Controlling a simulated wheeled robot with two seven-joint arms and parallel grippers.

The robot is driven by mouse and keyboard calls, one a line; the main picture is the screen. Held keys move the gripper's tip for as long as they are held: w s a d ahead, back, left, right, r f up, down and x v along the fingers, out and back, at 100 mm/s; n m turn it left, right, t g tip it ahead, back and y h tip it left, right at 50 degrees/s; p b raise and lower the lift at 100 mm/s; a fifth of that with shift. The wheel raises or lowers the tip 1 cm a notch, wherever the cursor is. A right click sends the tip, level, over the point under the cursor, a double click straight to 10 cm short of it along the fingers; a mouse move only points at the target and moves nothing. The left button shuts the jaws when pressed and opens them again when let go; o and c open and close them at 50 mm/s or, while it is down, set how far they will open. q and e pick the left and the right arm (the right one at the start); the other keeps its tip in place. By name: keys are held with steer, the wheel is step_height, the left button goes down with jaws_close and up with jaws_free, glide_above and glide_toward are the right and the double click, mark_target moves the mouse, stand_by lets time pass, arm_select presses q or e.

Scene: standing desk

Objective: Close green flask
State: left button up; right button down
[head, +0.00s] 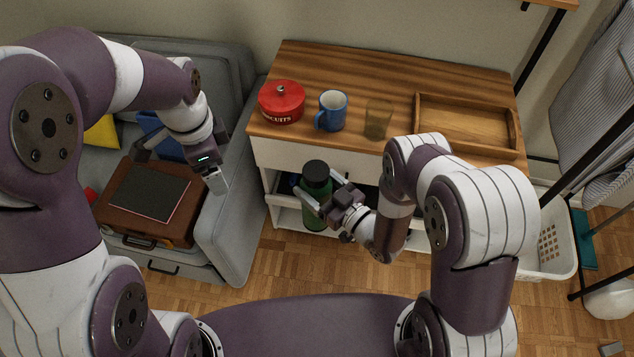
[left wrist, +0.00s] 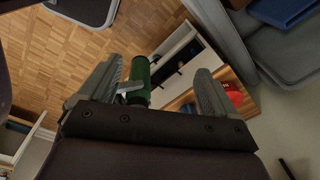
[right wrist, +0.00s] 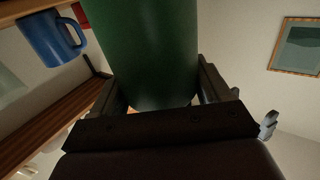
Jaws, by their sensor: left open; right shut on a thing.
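The green flask (head: 316,214) has a dark cap on top and stands about upright in front of the desk's open shelf in the head view. My right gripper (head: 318,205) is shut around its body. In the right wrist view the green flask (right wrist: 150,50) fills the space between the fingers. My left gripper (head: 180,160) is open and empty, up and to the left of the flask, above the sofa. In the left wrist view the flask (left wrist: 139,82) shows beyond the left fingers (left wrist: 155,85), apart from them. Whether the cap is tight I cannot tell.
A red biscuit tin (head: 282,103), a blue mug (head: 331,111), an amber glass (head: 378,119) and a wooden tray (head: 467,127) stand on the desk. A brown case (head: 150,200) lies on the grey sofa (head: 240,180). A white basket (head: 550,235) is at the right.

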arm_select(q)
steer(key=s+a+f+n, duration=0.3)
steer(key=s+n, duration=0.6)
steer(key=n, duration=0.5)
steer(key=shift+f, duration=0.3)
